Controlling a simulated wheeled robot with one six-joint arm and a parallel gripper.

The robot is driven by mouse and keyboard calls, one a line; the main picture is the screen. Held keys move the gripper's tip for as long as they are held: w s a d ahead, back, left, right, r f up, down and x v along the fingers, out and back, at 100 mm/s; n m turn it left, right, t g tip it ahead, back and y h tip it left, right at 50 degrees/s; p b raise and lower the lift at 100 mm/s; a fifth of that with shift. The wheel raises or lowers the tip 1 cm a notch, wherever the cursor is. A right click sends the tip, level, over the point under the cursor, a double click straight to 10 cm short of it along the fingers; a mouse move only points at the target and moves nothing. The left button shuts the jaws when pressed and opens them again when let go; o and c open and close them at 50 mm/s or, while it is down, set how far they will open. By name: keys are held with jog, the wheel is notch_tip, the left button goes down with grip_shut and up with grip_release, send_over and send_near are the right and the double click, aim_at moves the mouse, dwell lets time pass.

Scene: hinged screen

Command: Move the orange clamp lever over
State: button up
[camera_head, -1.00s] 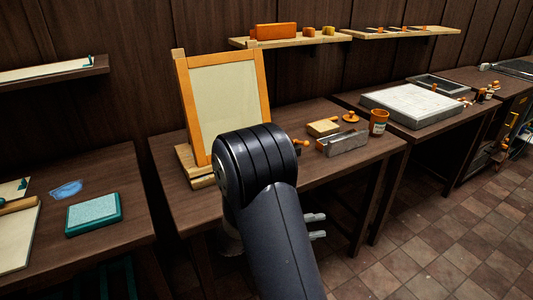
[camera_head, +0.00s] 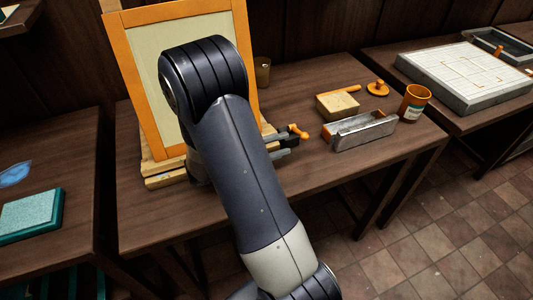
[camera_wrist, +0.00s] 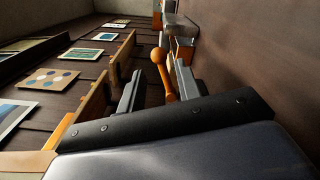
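The orange clamp lever (camera_head: 299,132) shows at the right side of the hinged screen's base in the head view. In the wrist view the lever (camera_wrist: 165,72) is an orange rod with a round knob, seen between my two fingers. My gripper (camera_wrist: 158,76) is open, with a gap between each finger and the lever. In the head view my gripper (camera_head: 287,147) is just in front of the lever, partly hidden by my arm. The screen frame (camera_head: 122,45) stands upright with an orange border and pale panel, partly covered by my arm. Its wooden base (camera_head: 164,181) rests on the table.
Right of the lever stand a metal trough (camera_head: 362,133), a wooden block (camera_head: 337,106), an orange knobbed tool (camera_head: 377,88) and an orange cup (camera_head: 414,103). The front of the table (camera_head: 330,185) is clear. A teal pad (camera_head: 30,215) lies on the left table.

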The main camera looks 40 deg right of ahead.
jog(key=x, duration=0.5)
jog(key=shift+d, duration=0.4)
jog(key=shift+c, duration=0.2)
jog(key=c, duration=0.4)
jog(key=shift+s+f+m, duration=0.2)
jog(key=shift+f+m, duration=0.6)
jog(key=shift+m, duration=0.5)
jog(key=shift+c, duration=0.3)
jog(key=o, duration=0.9)
jog(key=shift+c, duration=0.2)
jog(key=shift+a, duration=0.1)
jog(key=b+v, duration=0.2)
jog(key=v, duration=0.9)
jog(key=shift+s+d, duration=0.1)
jog(key=shift+d, duration=0.1)
